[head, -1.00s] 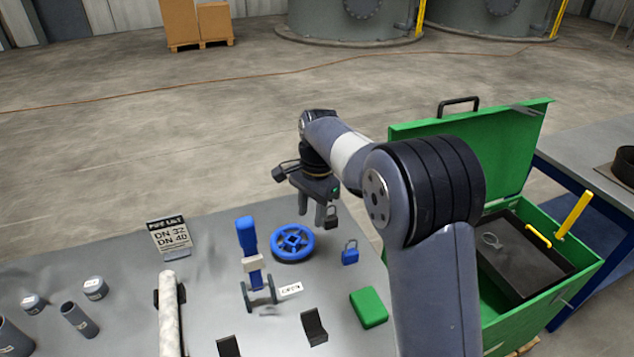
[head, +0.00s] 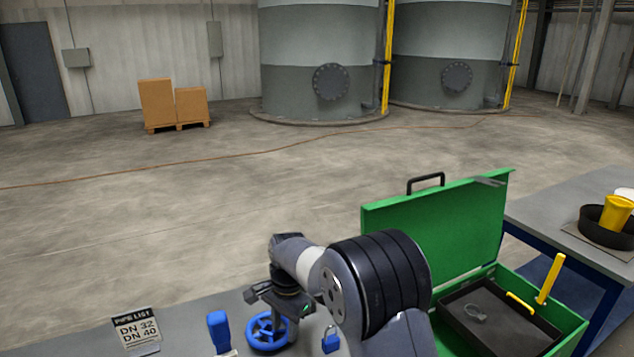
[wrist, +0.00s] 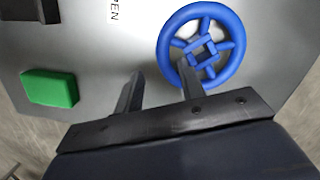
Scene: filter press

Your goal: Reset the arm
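My gripper (head: 284,322) hangs over the workbench at the bottom of the head view, close to the blue handwheel (head: 262,343). In the wrist view my gripper (wrist: 161,70) has its two dark fingers apart, with nothing held between them. The blue handwheel (wrist: 201,48) lies beyond the right finger, which overlaps its rim in the picture. Whether they touch cannot be told. My arm reaches in from the lower right of the head view.
An open green case (head: 432,228) stands right of my arm, holding a dark tray (head: 500,325). A blue padlock (head: 331,342) and a pipe list sign (head: 136,330) are on the bench. The wrist view shows a green block (wrist: 50,88).

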